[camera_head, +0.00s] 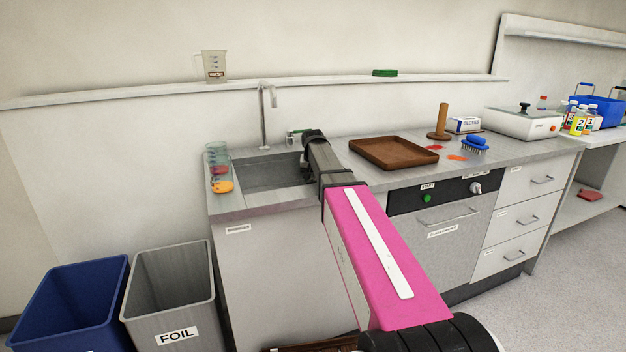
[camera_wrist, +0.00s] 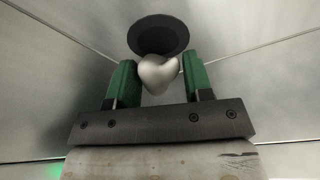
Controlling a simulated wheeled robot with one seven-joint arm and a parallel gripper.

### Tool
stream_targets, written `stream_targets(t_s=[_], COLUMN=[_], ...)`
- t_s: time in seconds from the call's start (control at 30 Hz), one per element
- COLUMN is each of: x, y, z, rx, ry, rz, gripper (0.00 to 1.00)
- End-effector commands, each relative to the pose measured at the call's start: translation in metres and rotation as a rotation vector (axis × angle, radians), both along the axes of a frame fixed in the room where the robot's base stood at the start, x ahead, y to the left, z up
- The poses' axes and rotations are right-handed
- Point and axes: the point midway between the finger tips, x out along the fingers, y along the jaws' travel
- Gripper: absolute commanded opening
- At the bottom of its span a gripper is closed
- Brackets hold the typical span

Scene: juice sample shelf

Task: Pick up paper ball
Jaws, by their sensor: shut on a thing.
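The paper ball (camera_wrist: 155,74) is a pale, lumpy white wad in the wrist view. It sits between the two green fingers of my gripper (camera_wrist: 158,82), which is shut on it. Behind the ball is a dark round sink drain (camera_wrist: 158,35), with the grey sink walls around it. In the head view my pink and black arm reaches to the sink (camera_head: 262,172) in the counter. There the arm hides the ball and most of the gripper.
A faucet (camera_head: 264,115) rises behind the sink. A glass with coloured contents (camera_head: 219,168) stands at its left edge. A brown tray (camera_head: 393,153) lies to the right. A blue bin (camera_head: 70,300) and a grey FOIL bin (camera_head: 170,290) stand on the floor at left.

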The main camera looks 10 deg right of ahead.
Motion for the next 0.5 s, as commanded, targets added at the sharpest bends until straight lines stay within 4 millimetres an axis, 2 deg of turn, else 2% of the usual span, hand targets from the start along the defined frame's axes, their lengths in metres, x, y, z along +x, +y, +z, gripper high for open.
stream_targets(t_s=[0.27, 0.5], x=[0.001, 0.001], y=[0.000, 0.000], z=[0.031, 0.071], rx=[0.000, 0.000], ry=[-0.002, -0.002], rz=[0.000, 0.000], gripper=[0.24, 0.24])
